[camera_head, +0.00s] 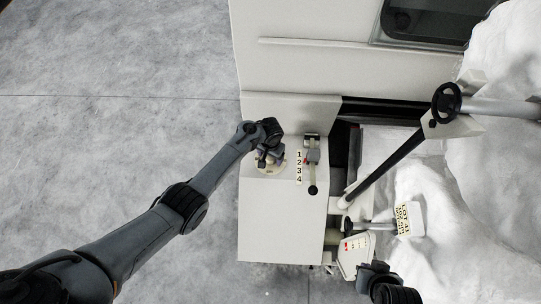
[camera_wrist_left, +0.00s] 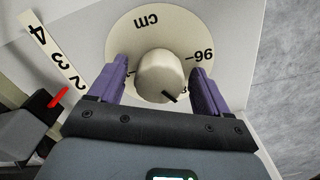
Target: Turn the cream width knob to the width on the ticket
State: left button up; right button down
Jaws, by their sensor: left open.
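The cream width knob (camera_wrist_left: 158,72) stands on a round cream dial (camera_wrist_left: 130,30) marked "cm" and "96"; another mark on the left is mostly hidden by a finger. The knob's black line points to the lower right in the wrist view. My left gripper (camera_wrist_left: 160,80) is open, with one purple finger on each side of the knob; I cannot tell whether they touch it. In the head view my left gripper (camera_head: 268,152) covers the knob. A ticket (camera_head: 403,219) reads "LOT 41"; its smaller print is unreadable. My right gripper (camera_head: 378,279) is at the bottom, its jaws unclear.
Beside the dial, a lever (camera_head: 313,172) runs along a 1-to-4 scale (camera_head: 299,167) with a red pointer near 2. A white box (camera_head: 356,249) with a red display stands near my right gripper. A black handwheel (camera_head: 446,98) and white fibre (camera_head: 490,200) lie to the right.

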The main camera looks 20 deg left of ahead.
pick_arm(q)
jog(key=c, duration=1)
jog(key=shift+c, duration=0.2)
